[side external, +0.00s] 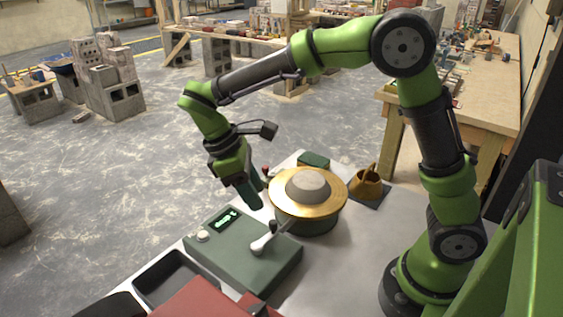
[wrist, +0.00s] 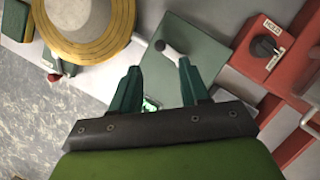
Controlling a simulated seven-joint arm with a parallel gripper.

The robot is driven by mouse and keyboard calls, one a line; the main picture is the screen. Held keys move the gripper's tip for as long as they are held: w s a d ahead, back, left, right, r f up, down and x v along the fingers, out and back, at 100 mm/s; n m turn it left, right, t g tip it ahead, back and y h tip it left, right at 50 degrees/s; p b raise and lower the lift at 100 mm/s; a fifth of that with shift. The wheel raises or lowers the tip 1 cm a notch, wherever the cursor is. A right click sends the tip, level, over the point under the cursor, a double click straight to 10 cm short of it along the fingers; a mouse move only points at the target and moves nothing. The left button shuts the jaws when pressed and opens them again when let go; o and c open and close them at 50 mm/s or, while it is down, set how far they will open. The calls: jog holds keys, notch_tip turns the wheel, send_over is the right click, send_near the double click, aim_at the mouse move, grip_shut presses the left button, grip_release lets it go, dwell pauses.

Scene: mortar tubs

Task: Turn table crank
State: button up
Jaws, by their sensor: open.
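The round table with a brass rim (side external: 335,200) stands on a dark green base and bears a grey mound (side external: 310,184). Its brass rim also shows in the wrist view (wrist: 118,22). A pale-ended crank-like handle (side external: 262,246) lies between the table and the green box; it also shows in the wrist view (wrist: 174,51). A small red knob (side external: 265,170) sits at the table's far side, also in the wrist view (wrist: 53,77). My gripper (side external: 250,197) is open and empty, above and apart from the handle. In the wrist view its fingers (wrist: 158,68) point towards the handle.
The green box (side external: 240,258) has a lit display, partly hidden by my gripper in the wrist view. A dark tray (side external: 170,278) and red equipment (side external: 205,300) lie at the front. A brass funnel-like piece (side external: 367,184) stands right of the table. A red unit (wrist: 290,35) has a dark dial.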

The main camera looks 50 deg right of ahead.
aim_at(273, 221)
jog(key=x, duration=0.8)
jog(key=shift+f, duration=0.25)
grip_shut()
